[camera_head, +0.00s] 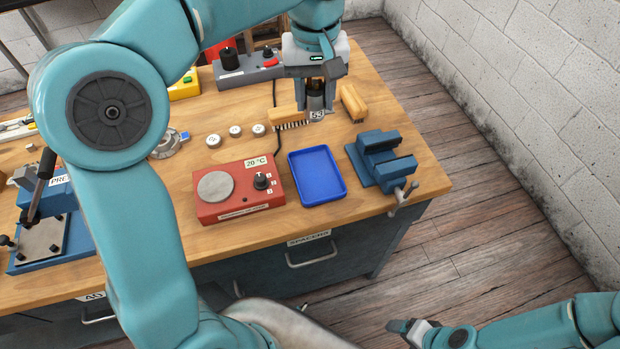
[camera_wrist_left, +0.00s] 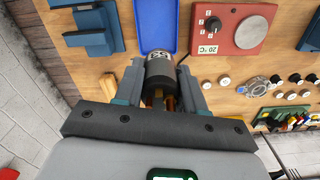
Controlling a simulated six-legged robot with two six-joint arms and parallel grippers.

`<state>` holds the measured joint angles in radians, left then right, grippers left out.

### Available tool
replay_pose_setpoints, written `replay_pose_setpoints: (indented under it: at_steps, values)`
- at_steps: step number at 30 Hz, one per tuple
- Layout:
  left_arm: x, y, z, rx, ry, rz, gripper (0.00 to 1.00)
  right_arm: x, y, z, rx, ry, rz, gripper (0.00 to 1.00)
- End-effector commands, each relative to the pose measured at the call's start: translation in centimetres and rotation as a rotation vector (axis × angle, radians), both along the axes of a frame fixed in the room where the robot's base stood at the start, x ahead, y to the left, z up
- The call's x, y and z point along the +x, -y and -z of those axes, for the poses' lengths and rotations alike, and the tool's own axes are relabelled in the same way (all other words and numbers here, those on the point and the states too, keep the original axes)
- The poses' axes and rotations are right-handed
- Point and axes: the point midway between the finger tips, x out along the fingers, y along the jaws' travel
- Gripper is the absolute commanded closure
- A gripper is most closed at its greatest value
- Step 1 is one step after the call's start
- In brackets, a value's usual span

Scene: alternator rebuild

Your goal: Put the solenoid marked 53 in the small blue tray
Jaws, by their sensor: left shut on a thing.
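The solenoid marked 53 (camera_head: 317,112) is a dark cylinder with a white label. My left gripper (camera_head: 315,92) points down and is shut on it, behind the blue tray. In the left wrist view the solenoid (camera_wrist_left: 160,69) sits between the two fingers of the gripper (camera_wrist_left: 160,88). I cannot tell whether it touches the table. The small blue tray (camera_head: 317,175) lies empty near the front of the table; it also shows in the left wrist view (camera_wrist_left: 157,25). My right gripper (camera_head: 404,328) is at the bottom right, low and away from the table; its jaws are unclear.
A red hot plate (camera_head: 236,205) stands left of the tray, a blue vise (camera_head: 381,160) right of it. Several small round parts (camera_head: 235,130) lie to the left. A grey control box (camera_head: 248,70) is behind.

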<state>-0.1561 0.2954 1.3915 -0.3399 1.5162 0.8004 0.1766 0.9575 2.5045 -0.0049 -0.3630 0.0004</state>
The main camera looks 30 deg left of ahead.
Motion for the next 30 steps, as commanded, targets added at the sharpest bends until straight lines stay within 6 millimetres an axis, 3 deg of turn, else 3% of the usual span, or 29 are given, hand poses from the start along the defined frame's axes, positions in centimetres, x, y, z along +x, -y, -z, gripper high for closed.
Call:
replay_pose_setpoints:
  at_steps: [5, 15, 30]
  values:
    - [0.1, 0.0, 3.7, 0.001, -0.007, -0.005, 1.0, 0.0, 0.0, 0.9, 0.0, 0.0, -0.001, 0.26]
    - [0.2, 0.0, 13.2, 0.001, -0.008, -0.005, 1.0, 0.0, 0.0, 1.3, 0.0, 0.0, -0.001, 0.26]
    - [0.0, -0.2, 19.9, 0.001, -0.006, -0.005, 1.0, 0.0, 0.0, 1.2, 0.0, 0.0, -0.001, 0.26]
